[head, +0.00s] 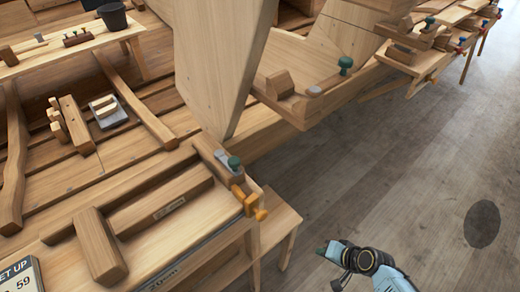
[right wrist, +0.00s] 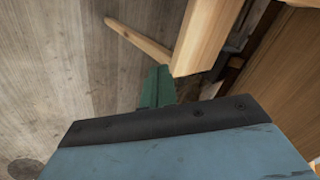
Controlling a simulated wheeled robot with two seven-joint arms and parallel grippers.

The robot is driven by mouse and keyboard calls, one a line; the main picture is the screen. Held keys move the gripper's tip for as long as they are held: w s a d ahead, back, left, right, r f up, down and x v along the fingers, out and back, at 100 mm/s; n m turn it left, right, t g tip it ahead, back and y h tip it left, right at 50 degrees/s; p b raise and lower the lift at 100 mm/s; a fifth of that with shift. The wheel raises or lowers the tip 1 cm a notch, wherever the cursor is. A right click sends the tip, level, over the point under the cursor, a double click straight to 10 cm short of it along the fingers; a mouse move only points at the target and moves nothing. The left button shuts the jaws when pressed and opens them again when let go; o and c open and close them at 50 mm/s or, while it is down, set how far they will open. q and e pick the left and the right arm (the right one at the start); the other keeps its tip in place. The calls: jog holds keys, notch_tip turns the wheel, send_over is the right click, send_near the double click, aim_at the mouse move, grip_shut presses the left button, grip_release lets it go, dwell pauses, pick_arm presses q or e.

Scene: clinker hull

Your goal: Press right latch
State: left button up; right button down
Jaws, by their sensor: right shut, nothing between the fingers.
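No part is labelled as the right latch. A grey metal piece with a green knob (head: 234,162) sits on a wooden block at the near bench's right corner. An orange peg (head: 258,213) sticks out just below it. A similar green knob (head: 345,63) stands on a block farther back. My right gripper (head: 323,250) is shut and empty, over the floor to the right of the near bench, apart from both knobs. Its green fingers (right wrist: 157,88) show in the right wrist view, close to a wooden leg or beam. My left gripper is out of view.
A tall wooden plank (head: 210,60) rises behind the near bench. Loose wooden blocks (head: 98,245) lie on the bench top. A lower bench (head: 283,215) juts out left of my right gripper. The grey plank floor (head: 420,170) to the right is clear.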

jog(key=w+a+r+t+y, duration=0.15)
jog(key=w+r, duration=0.25)
jog(key=r, duration=0.5)
jog(key=w+a+r+y, duration=0.3)
jog(key=r, duration=0.7)
jog(key=s+a+r+n+g+y+p, duration=0.1)
jog(key=a+r+y, duration=0.1)
jog(key=r, duration=0.8)
jog(key=s+a+r+n+g+y+p, duration=0.1)
jog(key=s+a+r+n+y, duration=0.1)
jog(key=r, duration=0.8)
jog(key=shift+a+y, duration=0.85)
jog(key=shift+y, duration=0.4)
jog(key=shift+r, duration=0.1)
jog(key=p, duration=0.2)
send_near(227, 159)
notch_tip(227, 159, up, 2)
jog(key=a, duration=0.2)
jog(key=shift+w+a, duration=0.3)
jog(key=shift+a, duration=0.35)
